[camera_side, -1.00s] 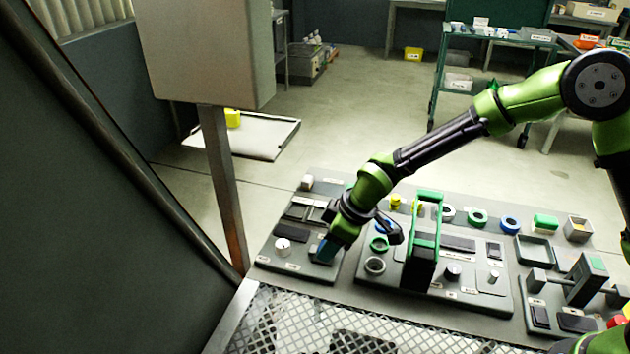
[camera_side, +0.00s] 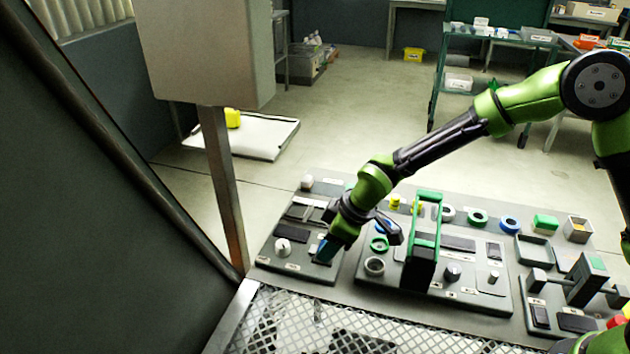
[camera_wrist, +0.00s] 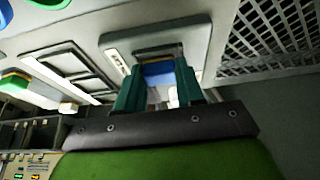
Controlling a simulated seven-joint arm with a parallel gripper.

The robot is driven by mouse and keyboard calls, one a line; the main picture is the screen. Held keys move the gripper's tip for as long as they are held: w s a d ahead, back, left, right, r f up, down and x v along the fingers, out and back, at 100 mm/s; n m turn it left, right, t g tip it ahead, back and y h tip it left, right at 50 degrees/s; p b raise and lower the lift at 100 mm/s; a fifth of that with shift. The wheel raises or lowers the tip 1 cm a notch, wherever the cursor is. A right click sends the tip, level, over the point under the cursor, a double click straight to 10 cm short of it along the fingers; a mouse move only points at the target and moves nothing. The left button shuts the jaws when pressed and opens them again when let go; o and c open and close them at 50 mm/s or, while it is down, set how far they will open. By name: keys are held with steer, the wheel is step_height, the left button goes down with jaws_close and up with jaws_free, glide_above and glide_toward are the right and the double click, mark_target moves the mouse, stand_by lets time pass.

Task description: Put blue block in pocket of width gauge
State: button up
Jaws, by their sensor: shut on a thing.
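A blue block (camera_side: 321,250) is held in my gripper (camera_side: 324,256), low over the left board in the side view. In the wrist view the blue block (camera_wrist: 158,72) sits between the two dark green fingers of my gripper (camera_wrist: 157,84). A dark slot-like recess lies just beyond it on a grey plate (camera_wrist: 199,45), which may be the width gauge. My fingers and wrist hide much of that spot in the side view. I cannot tell whether the block touches the plate.
A white round knob (camera_side: 283,246) stands left of my gripper on the same board. A green-and-black upright frame (camera_side: 424,245) and a grey ring (camera_side: 374,266) stand to the right. A metal mesh panel (camera_side: 290,325) lies in front of the boards.

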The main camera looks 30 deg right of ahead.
steer(key=shift+d+f, duration=0.1)
steer(key=shift+f, duration=0.4)
steer(key=o, duration=1.1)
steer(key=shift+c, duration=1.1)
steer(key=shift+o, duration=1)
steer(key=shift+r, duration=4.65)
